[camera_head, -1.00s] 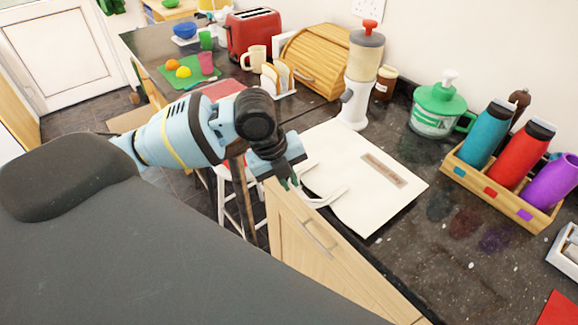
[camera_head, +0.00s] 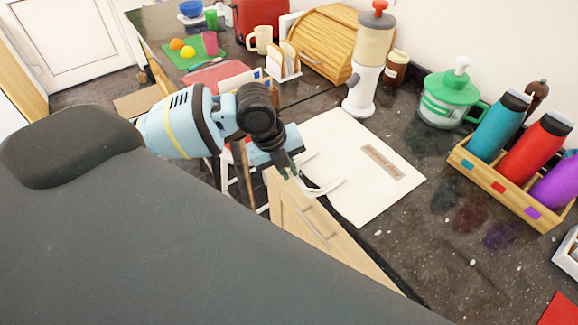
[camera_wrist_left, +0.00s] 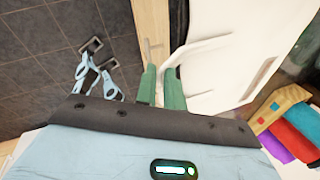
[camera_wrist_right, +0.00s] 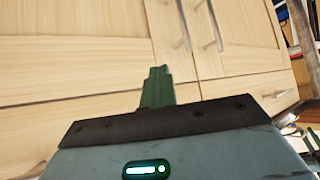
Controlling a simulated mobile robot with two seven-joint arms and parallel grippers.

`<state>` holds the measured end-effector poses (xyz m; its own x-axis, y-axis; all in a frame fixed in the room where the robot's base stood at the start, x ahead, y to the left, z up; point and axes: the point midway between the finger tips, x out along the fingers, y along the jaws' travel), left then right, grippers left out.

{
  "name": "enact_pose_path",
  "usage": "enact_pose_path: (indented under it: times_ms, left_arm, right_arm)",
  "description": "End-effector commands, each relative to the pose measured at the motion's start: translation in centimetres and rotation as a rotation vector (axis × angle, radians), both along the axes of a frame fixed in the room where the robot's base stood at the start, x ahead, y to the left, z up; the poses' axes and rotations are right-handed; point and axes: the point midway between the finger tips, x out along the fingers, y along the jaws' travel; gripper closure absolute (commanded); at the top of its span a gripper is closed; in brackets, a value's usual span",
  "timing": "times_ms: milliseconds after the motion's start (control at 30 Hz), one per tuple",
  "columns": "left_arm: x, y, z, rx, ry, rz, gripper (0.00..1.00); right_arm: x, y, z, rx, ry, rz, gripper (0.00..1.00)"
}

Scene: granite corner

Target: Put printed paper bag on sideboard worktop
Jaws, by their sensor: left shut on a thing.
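The printed paper bag (camera_head: 345,150) is white with a brown printed label. It lies flat on the dark speckled sideboard worktop (camera_head: 412,255), with its handle end at the front edge above the wooden cupboard. My left gripper (camera_head: 291,171) is at that edge, shut on a white handle of the bag. In the left wrist view, the green fingers (camera_wrist_left: 162,88) are at the handle and the bag (camera_wrist_left: 235,65) spreads to the right. My right gripper (camera_wrist_right: 158,88) shows only in its wrist view, fingers together and empty, in front of pale wooden cupboard doors.
A blender (camera_head: 366,65), a brown jar (camera_head: 396,69) and a green-lidded container (camera_head: 448,98) stand behind the bag. A wooden crate (camera_head: 500,190) with bottles is to the right. A toast rack (camera_head: 284,62) and wooden bread bin (camera_head: 325,42) stand behind left.

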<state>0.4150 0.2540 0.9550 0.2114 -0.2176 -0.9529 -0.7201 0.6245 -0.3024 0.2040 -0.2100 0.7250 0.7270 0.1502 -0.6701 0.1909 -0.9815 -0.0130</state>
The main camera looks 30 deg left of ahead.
Motion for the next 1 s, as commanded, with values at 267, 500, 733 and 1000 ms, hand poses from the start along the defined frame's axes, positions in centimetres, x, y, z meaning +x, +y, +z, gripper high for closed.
enact_pose_path:
  times_ms: [267, 500, 733, 1000]
  left_arm:
    - [0.0, 0.0, 0.0, 0.0, -0.001, 0.001, 0.69]
    - [0.0, 0.0, 0.0, 0.0, -0.001, 0.001, 0.68]
    - [-0.2, 0.3, 1.5, -0.001, -0.005, 0.002, 0.68]
    - [-1.3, 1.5, 6.5, 0.001, -0.008, 0.001, 0.68]
  right_arm:
    - [0.0, 0.3, 0.0, 0.006, 0.001, -0.001, 1.0]
    - [0.0, 0.2, 0.0, 0.005, 0.0, -0.002, 1.0]
    - [0.2, 0.2, 0.2, 0.005, -0.005, -0.002, 1.0]
    - [0.6, 0.2, 0.7, 0.004, -0.019, -0.002, 1.0]
